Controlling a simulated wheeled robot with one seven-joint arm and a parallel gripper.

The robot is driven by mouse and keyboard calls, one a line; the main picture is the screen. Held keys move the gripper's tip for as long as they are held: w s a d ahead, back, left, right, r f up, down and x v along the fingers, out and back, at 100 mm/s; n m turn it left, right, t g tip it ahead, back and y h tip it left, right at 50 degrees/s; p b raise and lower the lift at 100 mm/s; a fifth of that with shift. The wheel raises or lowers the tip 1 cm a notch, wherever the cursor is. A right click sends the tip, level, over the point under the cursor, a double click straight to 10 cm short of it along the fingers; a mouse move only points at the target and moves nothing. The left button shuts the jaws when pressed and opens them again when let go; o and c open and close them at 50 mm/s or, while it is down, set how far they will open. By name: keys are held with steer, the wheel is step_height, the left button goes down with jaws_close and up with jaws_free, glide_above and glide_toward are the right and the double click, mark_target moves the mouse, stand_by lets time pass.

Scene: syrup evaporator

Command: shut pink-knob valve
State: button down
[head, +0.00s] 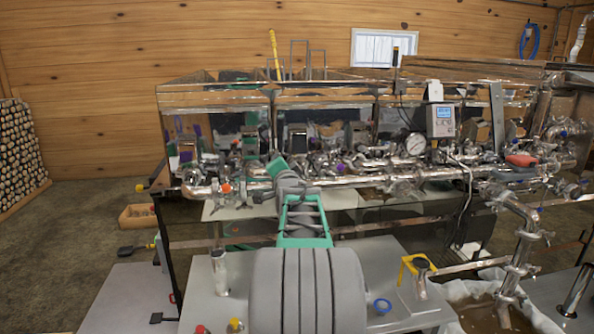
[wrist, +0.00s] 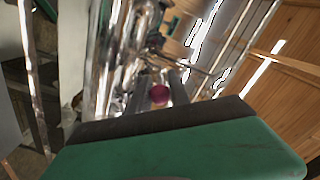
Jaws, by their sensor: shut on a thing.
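The pink knob (wrist: 159,94) of the valve shows in the wrist view as a small round magenta cap, close to the shiny pipework. My gripper (wrist: 161,86) has its grey fingers on either side of it and is shut on it. In the head view my gripper (head: 276,168) reaches to the pipes at the front of the evaporator. There the pink knob is hidden by my arm and gripper. How far the valve is turned cannot be told.
The steel evaporator (head: 330,105) spans the middle, with a long pipe (head: 350,181) along its front. A digital controller (head: 440,120) and a round gauge (head: 415,144) stand to the right. Several other valves crowd the pipes. Stacked firewood (head: 22,155) is at the left.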

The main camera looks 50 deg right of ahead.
steer(key=c, duration=1.3)
jaws_free()
steer(key=b+v, duration=0.2)
steer(key=v, duration=0.5)
steer(key=shift+s+a, duration=0.15)
steer(key=shift+s, duration=0.2)
